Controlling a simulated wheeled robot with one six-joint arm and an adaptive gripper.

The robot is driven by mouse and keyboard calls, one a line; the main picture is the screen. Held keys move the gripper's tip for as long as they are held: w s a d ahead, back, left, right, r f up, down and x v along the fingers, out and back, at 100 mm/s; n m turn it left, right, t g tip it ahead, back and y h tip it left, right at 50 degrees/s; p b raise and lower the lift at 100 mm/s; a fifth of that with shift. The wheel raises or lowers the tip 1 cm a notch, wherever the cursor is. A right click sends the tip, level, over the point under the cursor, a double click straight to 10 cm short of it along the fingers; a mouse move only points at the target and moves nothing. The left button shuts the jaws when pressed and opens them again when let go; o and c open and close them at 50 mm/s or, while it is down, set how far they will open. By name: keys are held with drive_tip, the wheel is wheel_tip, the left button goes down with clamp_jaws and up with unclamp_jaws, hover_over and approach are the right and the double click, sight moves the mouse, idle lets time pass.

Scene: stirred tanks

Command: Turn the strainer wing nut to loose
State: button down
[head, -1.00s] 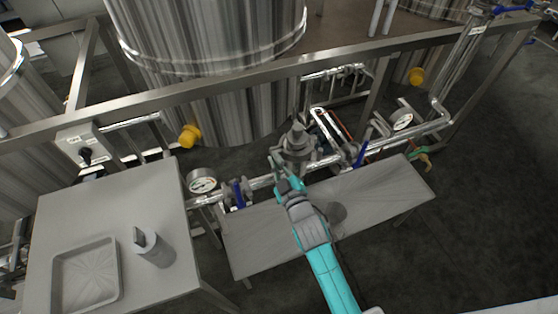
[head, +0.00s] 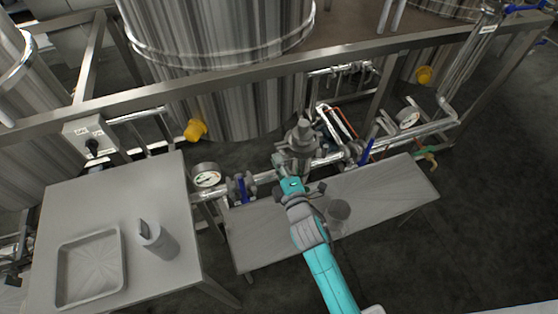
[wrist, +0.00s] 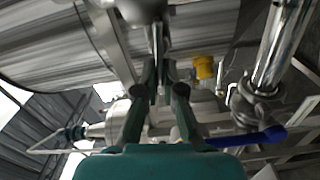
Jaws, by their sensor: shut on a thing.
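The strainer (head: 301,135) is a grey metal body with a stepped top, set in the pipe line behind the low bench. My gripper (head: 283,168) is at its near side, at the end of my teal arm. In the wrist view my gripper (wrist: 160,72) has both dark fingers drawn together on a slim grey metal piece, which I take to be the wing nut (wrist: 158,42). The fingers hide most of it, so its turn angle cannot be read. A rounded dark metal part shows just above it in the wrist view.
Gauges (head: 206,175) and blue-handled valves (head: 366,151) flank the strainer along the pipe. A low grey bench (head: 390,190) lies below, with a round grey thing (head: 338,209). A side table (head: 125,188) at left holds a tray (head: 122,262) and a cylinder (head: 158,243). A frame rail crosses behind.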

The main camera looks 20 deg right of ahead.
drive_tip(key=shift+f+n, duration=0.15)
drive_tip(key=shift+n, duration=0.55)
drive_tip(key=c, duration=1.6)
unclamp_jaws()
drive_tip(key=shift+a, duration=0.1)
drive_tip(key=shift+s, duration=0.1)
drive_tip(key=s, duration=1.2)
drive_tip(key=shift+w, duration=0.1)
